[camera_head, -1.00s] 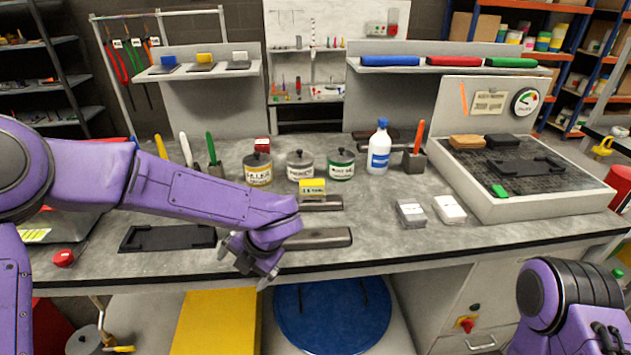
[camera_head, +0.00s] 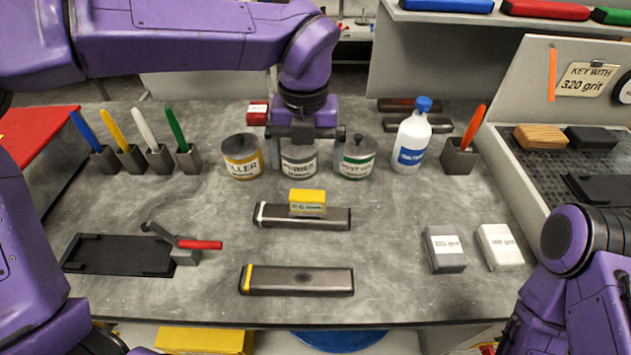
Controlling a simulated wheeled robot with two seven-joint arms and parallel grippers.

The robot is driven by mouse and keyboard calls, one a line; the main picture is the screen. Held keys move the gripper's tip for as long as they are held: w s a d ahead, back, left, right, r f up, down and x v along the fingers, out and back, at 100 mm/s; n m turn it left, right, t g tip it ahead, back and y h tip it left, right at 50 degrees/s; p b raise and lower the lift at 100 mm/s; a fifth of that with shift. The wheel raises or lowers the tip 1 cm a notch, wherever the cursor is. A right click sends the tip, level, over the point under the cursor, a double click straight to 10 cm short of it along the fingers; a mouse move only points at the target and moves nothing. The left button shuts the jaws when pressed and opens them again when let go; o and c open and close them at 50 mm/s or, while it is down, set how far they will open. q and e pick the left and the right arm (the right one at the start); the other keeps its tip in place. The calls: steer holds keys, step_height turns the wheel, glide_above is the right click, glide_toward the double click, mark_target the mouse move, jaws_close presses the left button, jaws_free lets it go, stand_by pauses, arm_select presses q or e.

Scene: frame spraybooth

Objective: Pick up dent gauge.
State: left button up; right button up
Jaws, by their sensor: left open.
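No readable label says dent gauge. A small yellow block (camera_head: 307,203) with a printed label sits on the farther dark tube (camera_head: 335,218) at mid-bench; it may be the gauge, but its print is too small to read. My left gripper (camera_head: 305,148) points down, its jaws open and spread to either side of the primer tin (camera_head: 299,164). I cannot tell whether it touches the tin. It is behind the yellow block and apart from it. A small red box (camera_head: 257,113) stands just left of the gripper. My right arm shows at the lower right, its gripper out of view.
A filler tin (camera_head: 242,157) and a green-labelled tin (camera_head: 356,158) flank the primer tin. A white bottle (camera_head: 412,142) stands to the right. A nearer tube (camera_head: 297,281), black tray (camera_head: 117,256), red-handled tool (camera_head: 186,247) and two boxes (camera_head: 445,248) lie in front, with bare bench between.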

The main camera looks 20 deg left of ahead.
mark_target(307, 194)
arm_select(q)
steer(key=f, duration=0.1)
steer(key=s+f, duration=0.1)
steer(key=f, duration=0.1)
steer(key=shift+s+f, duration=0.35)
steer(key=shift+s, duration=0.05)
steer(key=f, duration=0.1)
steer(key=f+p, duration=0.1)
steer(key=f, duration=0.3)
steer(key=shift+w+d+f, duration=0.2)
steer(key=shift+w+f, duration=0.05)
steer(key=shift+w, duration=0.05)
steer(key=shift+s+f, duration=0.15)
arm_select(e)
steer(key=shift+s+r, duration=0.5)
steer(key=shift+r, duration=0.3)
arm_select(q)
steer(key=c, duration=1.1)
